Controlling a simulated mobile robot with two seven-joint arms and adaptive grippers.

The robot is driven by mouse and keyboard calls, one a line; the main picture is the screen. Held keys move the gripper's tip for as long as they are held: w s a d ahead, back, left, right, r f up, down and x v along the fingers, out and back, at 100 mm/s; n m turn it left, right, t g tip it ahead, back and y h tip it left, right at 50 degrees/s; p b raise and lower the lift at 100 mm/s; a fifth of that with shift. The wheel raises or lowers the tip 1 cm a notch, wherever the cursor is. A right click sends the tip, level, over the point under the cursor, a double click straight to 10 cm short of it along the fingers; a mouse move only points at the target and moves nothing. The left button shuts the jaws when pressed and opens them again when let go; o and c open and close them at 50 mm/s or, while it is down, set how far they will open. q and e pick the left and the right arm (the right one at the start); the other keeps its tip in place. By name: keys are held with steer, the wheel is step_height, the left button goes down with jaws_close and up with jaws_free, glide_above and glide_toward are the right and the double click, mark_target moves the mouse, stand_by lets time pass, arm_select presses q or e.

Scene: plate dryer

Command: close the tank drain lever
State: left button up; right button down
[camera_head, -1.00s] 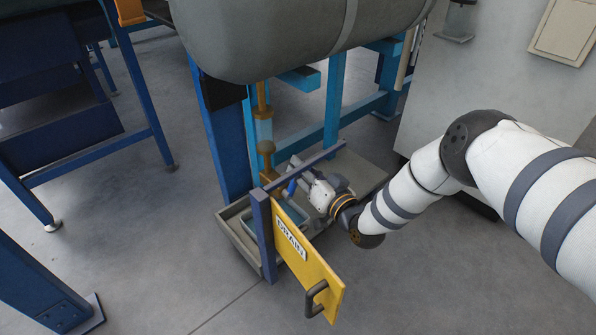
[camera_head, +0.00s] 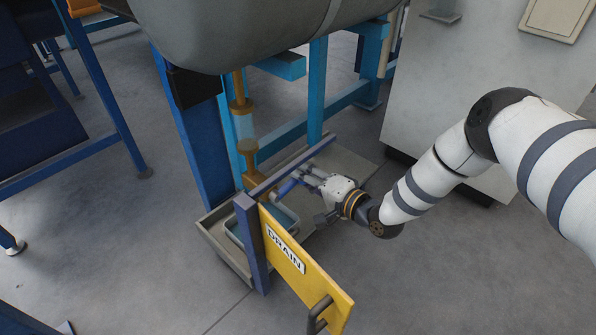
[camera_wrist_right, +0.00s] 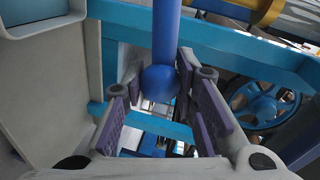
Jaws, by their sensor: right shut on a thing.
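The blue drain lever (camera_head: 288,187) is below the tank, just behind the blue post and the open yellow DRAIN panel (camera_head: 312,285). In the right wrist view, the lever's blue rod and ball end (camera_wrist_right: 161,84) lie between the two purple-padded fingers. My right gripper (camera_head: 303,180) is shut on the lever, reaching in from the right; it also shows in the wrist view (camera_wrist_right: 165,105). The brass valve and pipe (camera_head: 246,150) stand to the left of the gripper. The lever's joint with the valve is partly hidden by the blue rail. My left gripper is out of view.
The grey tank (camera_head: 250,35) hangs overhead. A blue post (camera_head: 252,240) and rail (camera_head: 300,160) stand close to the gripper. A grey floor tray (camera_head: 355,165) holds a basin (camera_head: 236,229). Clear floor lies to the right.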

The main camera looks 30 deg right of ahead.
steer(key=shift+f+m+y+b, duration=0.3)
steer(key=shift+f+m+b, duration=0.3)
steer(key=shift+f+m, duration=0.15)
steer(key=shift+s, duration=0.1)
steer(key=c, duration=1.2)
jaws_free()
steer(key=shift+c, duration=0.2)
steer(key=shift+r, duration=0.1)
steer(key=v, duration=1.2)
steer(key=shift+r, duration=0.15)
